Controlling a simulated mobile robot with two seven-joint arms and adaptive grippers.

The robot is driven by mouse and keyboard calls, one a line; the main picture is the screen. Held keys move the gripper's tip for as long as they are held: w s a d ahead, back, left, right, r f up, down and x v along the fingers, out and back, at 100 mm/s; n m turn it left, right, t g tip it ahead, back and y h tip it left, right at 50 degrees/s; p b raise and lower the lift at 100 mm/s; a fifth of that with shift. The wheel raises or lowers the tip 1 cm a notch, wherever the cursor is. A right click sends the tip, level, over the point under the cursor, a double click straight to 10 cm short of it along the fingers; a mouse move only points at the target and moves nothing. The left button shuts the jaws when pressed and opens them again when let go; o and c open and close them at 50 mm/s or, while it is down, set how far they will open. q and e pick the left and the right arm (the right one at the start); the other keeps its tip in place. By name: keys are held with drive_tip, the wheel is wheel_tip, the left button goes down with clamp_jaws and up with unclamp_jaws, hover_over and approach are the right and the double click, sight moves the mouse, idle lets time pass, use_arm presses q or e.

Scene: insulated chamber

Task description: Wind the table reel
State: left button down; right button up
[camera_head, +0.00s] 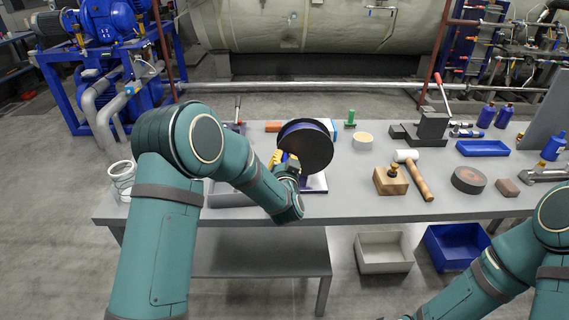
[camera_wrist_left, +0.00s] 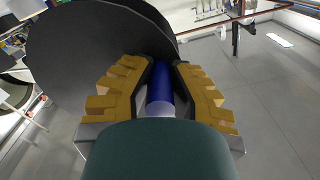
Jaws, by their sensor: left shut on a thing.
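The table reel (camera_head: 306,148), with a dark round flange and blue edging, stands on the grey workbench left of its middle. Its dark flange (camera_wrist_left: 85,60) fills the upper left of the left wrist view. My left gripper (camera_head: 282,160) is at the left front of the reel. In the left wrist view its yellow ridged fingers (camera_wrist_left: 161,90) are shut around a blue cylindrical handle (camera_wrist_left: 160,82) beside the flange. My left arm hides part of the reel's base and the bench. My right arm shows at the lower right, but its gripper is out of view.
A mallet (camera_head: 418,175), a wooden block (camera_head: 390,181), a dark disc (camera_head: 468,180) and a blue tray (camera_head: 482,148) lie on the bench (camera_head: 345,204) right of the reel. A vise (camera_head: 431,127) stands behind. Two bins, grey (camera_head: 384,266) and blue (camera_head: 452,262), are below.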

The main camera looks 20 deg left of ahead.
sight(298, 138)
use_arm(q)
drive_tip(key=r+m, duration=0.1)
drive_tip(key=r+m+p, duration=0.1)
drive_tip(key=m, duration=0.1)
drive_tip(key=shift+d, duration=0.2)
drive_tip(key=m+p, duration=0.1)
drive_tip(key=r+m, duration=0.1)
drive_tip(key=shift+w+d+r+m+p, duration=0.1)
drive_tip(key=shift+d+r+m+p, duration=0.1)
drive_tip(key=shift+m+p, duration=0.2)
drive_tip(key=r+m+p, duration=0.1)
drive_tip(key=m, duration=0.1)
drive_tip(key=d+m+p, duration=0.1)
drive_tip(key=m, duration=0.1)
drive_tip(key=shift+w+d+r+p, duration=0.15)
drive_tip(key=shift+r+p, duration=0.25)
drive_tip(key=m, duration=0.1)
drive_tip(key=m+p, duration=0.1)
drive_tip(key=shift+w+d+r+m, duration=0.15)
drive_tip(key=shift+d+r+m, duration=0.15)
drive_tip(key=shift+d+r, duration=0.1)
drive_tip(key=shift+w+d+r+m+p, duration=0.1)
drive_tip(key=shift+d+m+p, duration=0.3)
drive_tip(key=shift+m+p, duration=0.5)
drive_tip(key=c, duration=0.8)
unclamp_jaws()
drive_tip(key=shift+c, duration=0.2)
